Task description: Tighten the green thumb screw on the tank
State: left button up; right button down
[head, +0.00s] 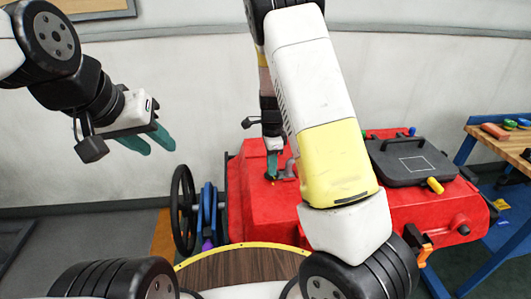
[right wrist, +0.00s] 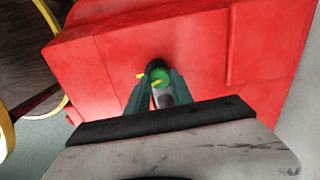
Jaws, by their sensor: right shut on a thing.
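The red tank (head: 260,210) stands in front of me in the head view and fills much of the right wrist view (right wrist: 110,60). The green thumb screw (right wrist: 160,78) sits at a dark round fitting on the tank face, with small yellow tabs beside it. My right gripper (right wrist: 156,88) has its green fingers closed around the screw; in the head view the gripper (head: 272,172) points down at the tank top, and the screw is mostly hidden. My left gripper (head: 150,142) is empty and raised at the left, away from the tank, its fingers apart.
A dark lid (head: 412,160) and a yellow knob (head: 435,186) are on the tank's right part. A black wheel (head: 182,210) and blue reel stand left of it. A workbench (head: 495,137) with small items is at the right. My right arm hides part of the tank.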

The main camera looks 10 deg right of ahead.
jog(key=shift+w+r+m, duration=0.15)
jog(key=shift+m, duration=1.45)
jog(key=c, duration=1.3)
grip_release()
jog(key=shift+c, duration=0.2)
jog(key=shift+o, duration=1.2)
notch_tip(320, 180, up, 7)
jog(key=shift+r, duration=0.3)
